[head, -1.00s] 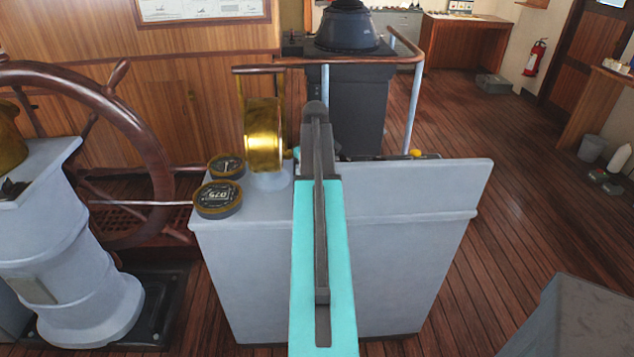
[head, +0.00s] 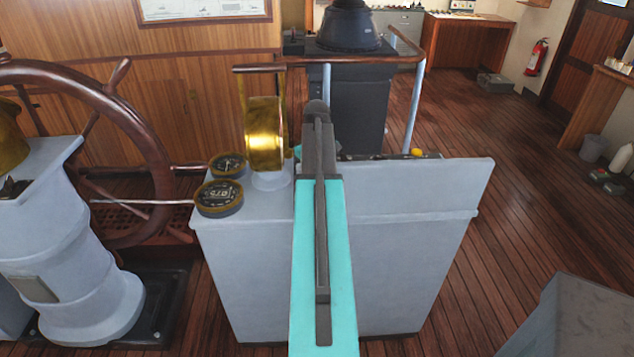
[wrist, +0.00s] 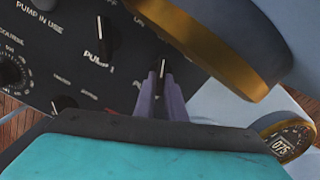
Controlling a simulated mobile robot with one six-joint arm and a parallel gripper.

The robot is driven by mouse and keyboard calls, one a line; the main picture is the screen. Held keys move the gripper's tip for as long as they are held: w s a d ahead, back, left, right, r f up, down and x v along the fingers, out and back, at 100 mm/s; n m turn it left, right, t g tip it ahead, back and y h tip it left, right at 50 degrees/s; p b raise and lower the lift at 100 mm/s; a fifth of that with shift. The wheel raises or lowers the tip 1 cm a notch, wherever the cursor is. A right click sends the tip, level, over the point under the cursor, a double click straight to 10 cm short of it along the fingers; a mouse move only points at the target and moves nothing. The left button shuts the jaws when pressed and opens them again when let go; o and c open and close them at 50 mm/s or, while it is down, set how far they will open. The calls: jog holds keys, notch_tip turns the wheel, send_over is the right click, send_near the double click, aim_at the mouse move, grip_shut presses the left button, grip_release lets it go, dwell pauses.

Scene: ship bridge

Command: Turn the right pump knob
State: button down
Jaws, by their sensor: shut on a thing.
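In the wrist view, the black pump panel (wrist: 75,70) carries white print that includes "PUMP IN USE". The right pump knob (wrist: 162,68), dark with a pale pointer line, stands between the purple fingers of my gripper (wrist: 163,95), which are shut on it. Another black knob (wrist: 104,38) stands to its left, clear of the fingers. In the head view my arm covers the fingers and the held knob; only a strip of the panel's far edge (head: 390,156) shows on the pale console (head: 400,250).
A brass fitting (head: 264,135) and two round gauges, one near (head: 219,198) and one far (head: 228,165), stand left of my arm. A brass-rimmed part (wrist: 225,50) hangs close over the fingers in the wrist view. The ship's wheel (head: 140,130) is at left. Open floor lies right.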

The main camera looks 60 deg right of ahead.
jog(key=m, duration=1.1)
jog(key=shift+s, duration=0.2)
dwell(0.5)
jog(key=c, duration=1.8)
grip_release()
jog(key=shift+d, duration=0.1)
jog(key=shift+r+p, duration=0.1)
jog(key=shift+p, duration=0.25)
jog(key=shift+s+r+p, duration=0.1)
jog(key=shift+r+p, duration=0.35)
jog(key=shift+r, duration=0.25)
jog(key=shift+r+p, duration=3.8)
jog(key=shift+r, duration=2.3)
